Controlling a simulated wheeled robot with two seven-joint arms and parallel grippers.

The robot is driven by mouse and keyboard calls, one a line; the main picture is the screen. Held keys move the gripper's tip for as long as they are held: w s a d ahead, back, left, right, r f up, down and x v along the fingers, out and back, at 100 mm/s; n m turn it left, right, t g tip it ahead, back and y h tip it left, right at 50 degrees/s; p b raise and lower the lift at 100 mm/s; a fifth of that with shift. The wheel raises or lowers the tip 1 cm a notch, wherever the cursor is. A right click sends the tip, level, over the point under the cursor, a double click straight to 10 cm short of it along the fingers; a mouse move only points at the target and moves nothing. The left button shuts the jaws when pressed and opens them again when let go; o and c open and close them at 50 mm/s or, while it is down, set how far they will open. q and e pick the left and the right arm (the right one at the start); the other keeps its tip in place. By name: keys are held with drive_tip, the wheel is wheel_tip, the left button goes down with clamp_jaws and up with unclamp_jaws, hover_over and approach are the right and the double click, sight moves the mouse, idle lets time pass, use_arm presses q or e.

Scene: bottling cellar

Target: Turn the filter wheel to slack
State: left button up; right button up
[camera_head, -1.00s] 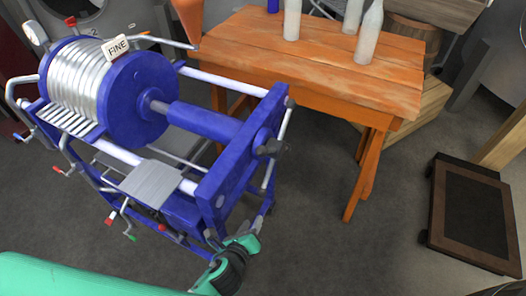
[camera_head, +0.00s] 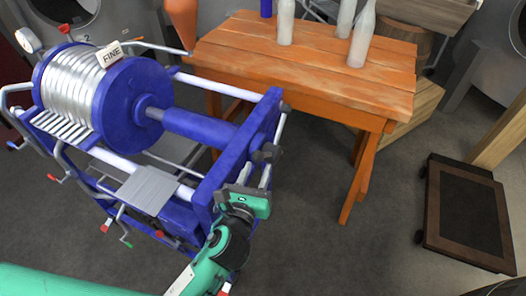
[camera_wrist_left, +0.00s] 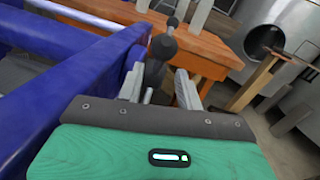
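The blue plate filter has a dark grey wheel (camera_head: 268,153) on the outer face of its blue end plate (camera_head: 240,150). In the left wrist view the wheel (camera_wrist_left: 163,47) shows as dark rounded lobes just beyond my fingers. My left gripper (camera_head: 256,176) is at the end plate, just below the wheel in the head view. Its two grey fingers (camera_wrist_left: 159,84) are apart, with the wheel between and past their tips. I cannot tell whether they touch it. The gripper partly hides the plate's lower part. My right gripper is not in view.
An orange wooden table (camera_head: 310,65) with pale bottles (camera_head: 362,38) stands behind and right of the filter. A wheeled dolly (camera_head: 468,215) is at the right. A "FINE" sign (camera_head: 109,54) sits on the filter. The floor between table and dolly is clear.

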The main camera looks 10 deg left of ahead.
sight(263, 155)
use_arm(q)
drive_tip(key=w, duration=0.4)
drive_tip(key=shift+w+d+p, duration=0.3)
drive_tip(key=shift+d, duration=0.1)
drive_tip(key=shift+w, duration=0.35)
drive_tip(key=shift+w+d, duration=0.1)
drive_tip(key=shift+w, duration=0.25)
drive_tip(key=shift+c, duration=0.3)
drive_tip(key=c, duration=0.7)
clamp_jaws()
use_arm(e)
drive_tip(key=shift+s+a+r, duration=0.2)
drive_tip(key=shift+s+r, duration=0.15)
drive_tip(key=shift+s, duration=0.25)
